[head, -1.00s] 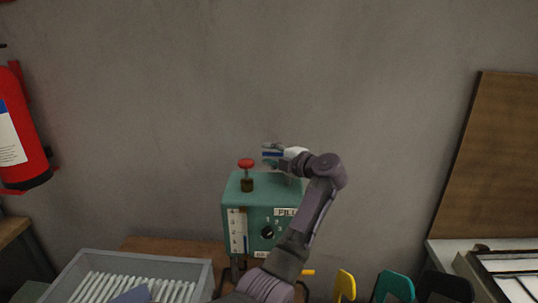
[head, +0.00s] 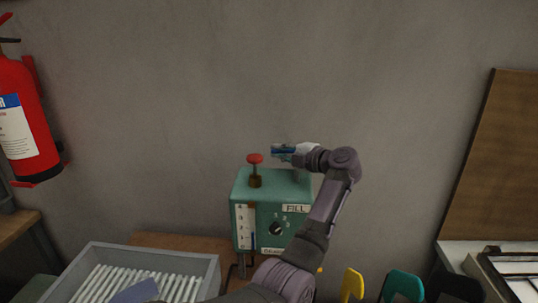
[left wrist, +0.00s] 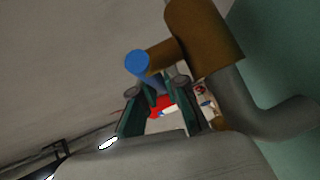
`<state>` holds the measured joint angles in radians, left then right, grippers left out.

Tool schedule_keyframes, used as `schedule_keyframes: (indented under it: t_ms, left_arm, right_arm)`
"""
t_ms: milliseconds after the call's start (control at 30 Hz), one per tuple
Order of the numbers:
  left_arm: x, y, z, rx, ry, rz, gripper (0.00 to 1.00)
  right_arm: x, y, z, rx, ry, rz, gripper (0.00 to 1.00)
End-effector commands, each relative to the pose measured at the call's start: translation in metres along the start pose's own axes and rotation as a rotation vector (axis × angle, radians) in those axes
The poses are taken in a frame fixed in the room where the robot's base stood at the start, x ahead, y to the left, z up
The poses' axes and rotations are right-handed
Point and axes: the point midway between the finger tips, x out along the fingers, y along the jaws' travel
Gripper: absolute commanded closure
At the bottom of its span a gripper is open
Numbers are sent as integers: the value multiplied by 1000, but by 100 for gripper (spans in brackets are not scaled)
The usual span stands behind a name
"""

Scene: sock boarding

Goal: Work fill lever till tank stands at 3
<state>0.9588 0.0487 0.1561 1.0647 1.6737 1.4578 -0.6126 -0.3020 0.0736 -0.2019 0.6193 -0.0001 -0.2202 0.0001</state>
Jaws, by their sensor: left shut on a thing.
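A green fill box (head: 240,186) stands against the wall, with a FILL label (head: 296,208), a black dial (head: 277,229) and a white level gauge (head: 246,222) on its front. A thin dark-blue column shows low in the gauge; its exact level is too small to read. My left gripper (head: 283,153) is above the box's top, shut on the blue lever handle (head: 277,149). In the left wrist view, the blue handle (left wrist: 138,64) lies between the fingers (left wrist: 155,92), beside a brass valve body (left wrist: 205,38). My right gripper is out of view.
A red knob (head: 255,159) stands on the box's top, left of my gripper. A grey tray (head: 208,270) of white rods is at lower left. A fire extinguisher (head: 25,125) hangs far left. Yellow (head: 353,284) and teal (head: 404,285) shapes stand at lower right.

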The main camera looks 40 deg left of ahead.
Motion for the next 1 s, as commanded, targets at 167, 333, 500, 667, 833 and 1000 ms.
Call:
schedule_keyframes:
  t_ms: [167,333,500,667,833,1000]
  left_arm:
    - [-12,-7,4,-12,112,-20,100]
    - [-16,-7,1,-28,218,-34,100]
    - [-18,-7,-2,-38,295,-45,100]
    - [-21,-6,-3,-44,337,-49,100]
    - [-23,-5,-4,-47,350,-47,100]
    - [-23,-5,-4,-47,350,-47,100]
  right_arm:
    - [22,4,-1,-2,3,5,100]
    - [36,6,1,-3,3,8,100]
    - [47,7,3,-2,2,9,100]
    - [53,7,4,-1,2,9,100]
    - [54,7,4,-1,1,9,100]
    - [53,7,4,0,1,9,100]
